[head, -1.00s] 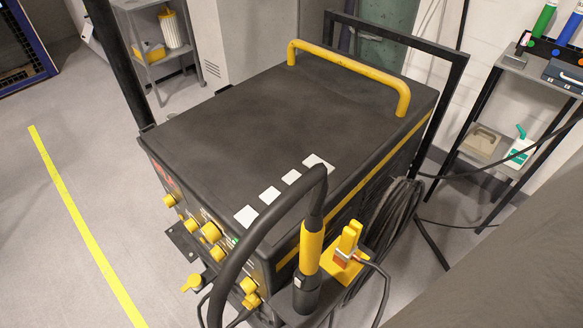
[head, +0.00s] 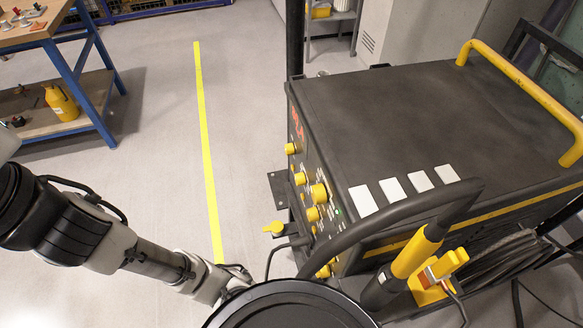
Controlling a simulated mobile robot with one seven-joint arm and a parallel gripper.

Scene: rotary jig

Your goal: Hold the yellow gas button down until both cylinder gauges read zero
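A dark welding machine (head: 390,110) stands at the right in the head view. Its front panel faces left and carries several yellow knobs (head: 318,194). I cannot tell whether any of these is the gas button. A yellow lever-like part (head: 274,228) sticks out low beside the panel. No cylinder gauges can be made out. My arm reaches in from the left edge, low in the view, and its wrist end lies left of the machine's lower front. My gripper's fingers are hidden behind a round black part at the bottom, so their state does not show.
A yellow and black torch (head: 417,250) with a thick black hose stands at the machine's near side, beside a yellow clamp (head: 440,270). A blue-legged workbench (head: 90,90) is at upper left. Open floor with a yellow line (head: 205,130) lies between bench and machine.

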